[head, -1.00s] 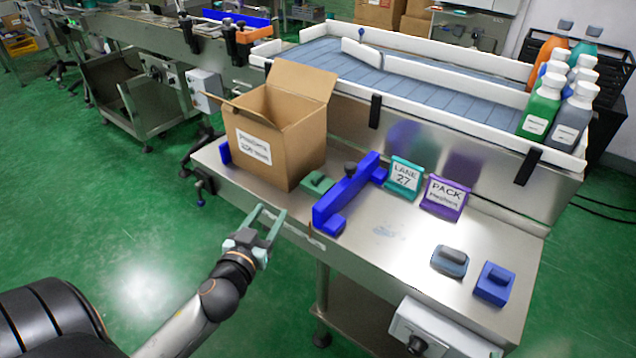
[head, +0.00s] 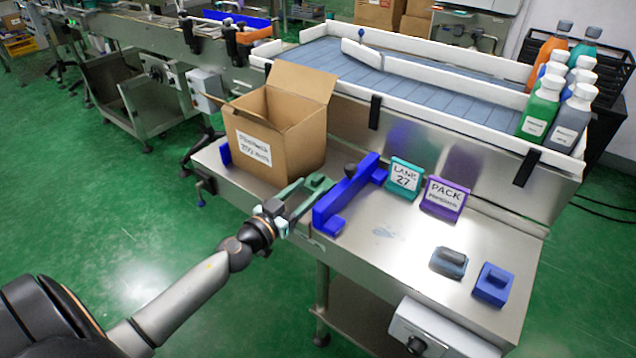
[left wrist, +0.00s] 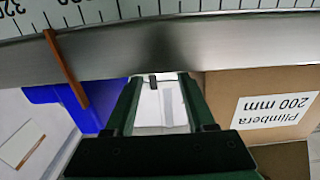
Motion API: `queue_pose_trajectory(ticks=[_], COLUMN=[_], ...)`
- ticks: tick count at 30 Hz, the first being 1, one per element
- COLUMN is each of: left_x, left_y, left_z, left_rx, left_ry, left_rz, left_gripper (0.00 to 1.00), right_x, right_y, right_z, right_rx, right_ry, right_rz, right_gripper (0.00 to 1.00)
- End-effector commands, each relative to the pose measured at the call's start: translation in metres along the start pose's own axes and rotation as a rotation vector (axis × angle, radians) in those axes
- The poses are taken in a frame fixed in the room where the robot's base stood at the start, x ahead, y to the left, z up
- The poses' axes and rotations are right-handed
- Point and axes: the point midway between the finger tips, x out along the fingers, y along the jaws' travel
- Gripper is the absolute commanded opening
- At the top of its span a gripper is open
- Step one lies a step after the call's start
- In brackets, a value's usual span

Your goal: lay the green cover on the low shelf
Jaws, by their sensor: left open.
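The green cover (head: 318,180) is a small dark-green block on the steel table, between the cardboard box and the blue fixture. My left gripper (head: 308,194) is open, with its pale green fingers reaching over the table's front edge to the cover and partly hiding it. I cannot tell whether they touch it. In the left wrist view the two fingers (left wrist: 160,100) stand apart, with a pale area and a small dark piece between them; the cover is not clear there. The low shelf (head: 350,308) appears under the table, partly hidden by the tabletop. My right gripper is not in view.
The open cardboard box (head: 290,135) stands left of the cover, and the blue fixture (head: 345,192) close on its right. Teal (head: 404,178) and purple (head: 444,197) signs stand farther right. A grey-blue block (head: 449,262) and a blue block (head: 494,285) lie at the right end.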

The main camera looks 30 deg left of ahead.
Motion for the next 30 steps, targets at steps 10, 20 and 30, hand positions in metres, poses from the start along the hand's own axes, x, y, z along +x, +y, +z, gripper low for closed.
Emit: queue_pose_trajectory(ticks=[10, 20, 30], left_x=[0.031, 0.055, 0.054], left_y=[-0.005, -0.005, -0.005], left_z=[-0.005, -0.004, -0.004], left_rx=[0.003, 0.001, 0.000], left_ry=[0.002, 0.000, 0.000], left_rz=[0.000, 0.000, 0.000], left_gripper=[0.55, 0.55, 0.38], right_x=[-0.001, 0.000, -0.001], right_y=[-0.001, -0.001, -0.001], right_z=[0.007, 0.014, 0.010], right_rx=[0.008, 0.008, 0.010], right_ry=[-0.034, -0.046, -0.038], right_rz=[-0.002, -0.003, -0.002], right_gripper=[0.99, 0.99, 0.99])
